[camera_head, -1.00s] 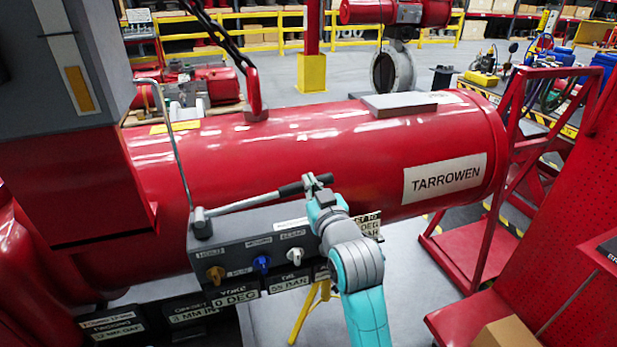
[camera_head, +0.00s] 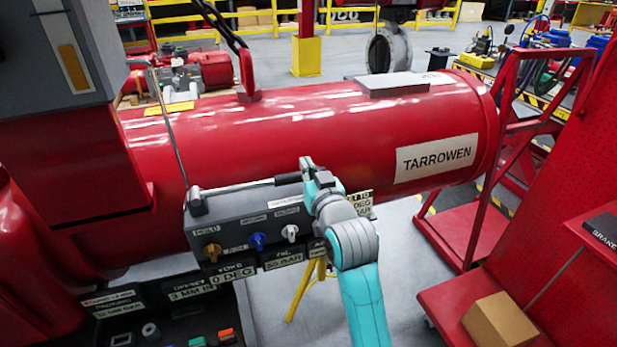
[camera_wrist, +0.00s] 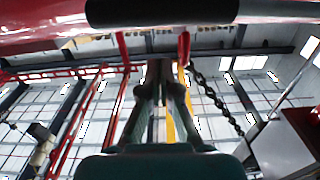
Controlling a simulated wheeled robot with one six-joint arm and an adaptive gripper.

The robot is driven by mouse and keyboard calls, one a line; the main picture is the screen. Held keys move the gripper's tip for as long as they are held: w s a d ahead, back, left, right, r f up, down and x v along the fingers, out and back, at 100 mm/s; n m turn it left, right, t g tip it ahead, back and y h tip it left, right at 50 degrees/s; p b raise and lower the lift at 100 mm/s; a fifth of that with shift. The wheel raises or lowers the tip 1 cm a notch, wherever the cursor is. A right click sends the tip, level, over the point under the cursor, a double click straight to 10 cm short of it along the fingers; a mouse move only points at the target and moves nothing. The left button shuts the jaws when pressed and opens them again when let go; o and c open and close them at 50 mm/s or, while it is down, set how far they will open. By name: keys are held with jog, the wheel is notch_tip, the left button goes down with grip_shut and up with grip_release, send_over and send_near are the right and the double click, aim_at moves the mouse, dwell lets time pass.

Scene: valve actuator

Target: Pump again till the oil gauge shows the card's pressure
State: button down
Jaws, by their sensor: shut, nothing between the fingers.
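The pump lever (camera_head: 240,187) is a grey rod with a black grip (camera_head: 288,179), pivoted at the left end of the grey control box (camera_head: 225,231). It slopes slightly up to the right. My gripper (camera_head: 307,165) is at the grip's right end, its fingers pointing up. In the wrist view my fingers (camera_wrist: 163,75) are shut and empty, and a black bar that looks like the grip (camera_wrist: 160,12) crosses beyond them. Contact is unclear. A card (camera_head: 360,203), partly hidden by my wrist, shows DEG and BAR lines. A box label (camera_head: 283,260) seems to read 55 BAR. I cannot make out a gauge dial.
The red TARROWEN cylinder (camera_head: 300,130) lies behind the box. Brown, blue and white knobs (camera_head: 258,241) stick out of the box front. A chain (camera_head: 222,28) hangs at upper left. A red cart (camera_head: 480,230) with a carton (camera_head: 499,319) stands at right.

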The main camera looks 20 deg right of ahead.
jog(key=s, duration=1)
jog(key=s+f+g, duration=0.2)
jog(key=s+f, duration=1.8)
jog(key=s, duration=1.1)
jog(key=s+f+g, duration=0.1)
jog(key=s+f, duration=0.1)
jog(key=s, duration=1)
jog(key=shift+s+a+f, duration=0.25)
jog(key=shift+s+a, duration=0.1)
jog(key=shift+a, duration=0.05)
